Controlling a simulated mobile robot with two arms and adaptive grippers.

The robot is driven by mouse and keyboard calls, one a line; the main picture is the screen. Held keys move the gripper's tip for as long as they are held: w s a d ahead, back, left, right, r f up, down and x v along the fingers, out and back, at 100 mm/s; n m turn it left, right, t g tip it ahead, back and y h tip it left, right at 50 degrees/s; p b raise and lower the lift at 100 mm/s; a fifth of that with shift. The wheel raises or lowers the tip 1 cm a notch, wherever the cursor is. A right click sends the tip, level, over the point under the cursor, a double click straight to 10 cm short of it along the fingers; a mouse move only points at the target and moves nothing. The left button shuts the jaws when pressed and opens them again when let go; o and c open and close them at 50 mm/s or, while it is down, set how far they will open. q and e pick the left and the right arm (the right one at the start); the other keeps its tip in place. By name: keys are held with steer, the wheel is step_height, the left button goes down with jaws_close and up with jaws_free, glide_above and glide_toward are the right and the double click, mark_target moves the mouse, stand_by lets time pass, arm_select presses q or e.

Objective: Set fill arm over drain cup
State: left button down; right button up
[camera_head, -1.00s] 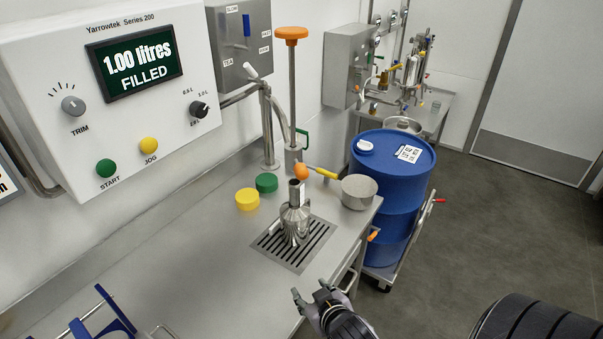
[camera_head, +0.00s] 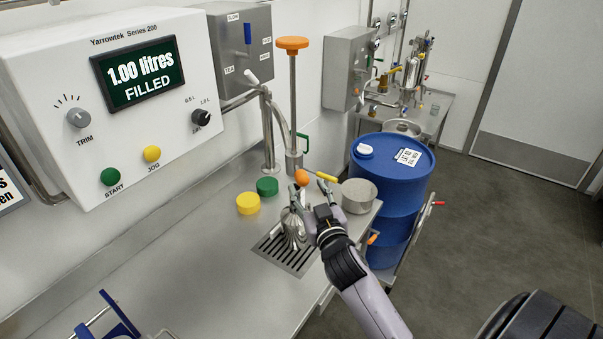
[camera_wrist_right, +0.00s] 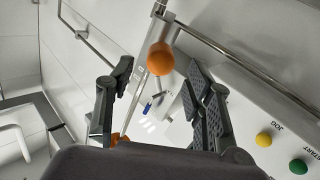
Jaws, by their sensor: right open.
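The fill arm is a thin curved steel pipe (camera_head: 282,125) from a post (camera_head: 268,140) at the back of the bench; its lower end comes down near an orange ball knob (camera_head: 301,176). A round steel cup (camera_head: 359,196) stands at the bench's right edge, perhaps the drain cup; I cannot tell for sure. My right gripper (camera_head: 311,188) is open just in front of the orange knob. In the right wrist view, the knob (camera_wrist_right: 161,59) lies beyond and between the spread fingers (camera_wrist_right: 163,92), apart from them. My left gripper is out of view.
A yellow handle (camera_head: 327,176) is beside the knob. A blue drum (camera_head: 395,205) stands right of the bench.

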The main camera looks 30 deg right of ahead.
mark_target(304, 183)
steer(key=p+x, duration=0.1)
steer(key=x, duration=0.5)
steer(key=shift+w, duration=0.1)
jaws_close()
stand_by(0.5)
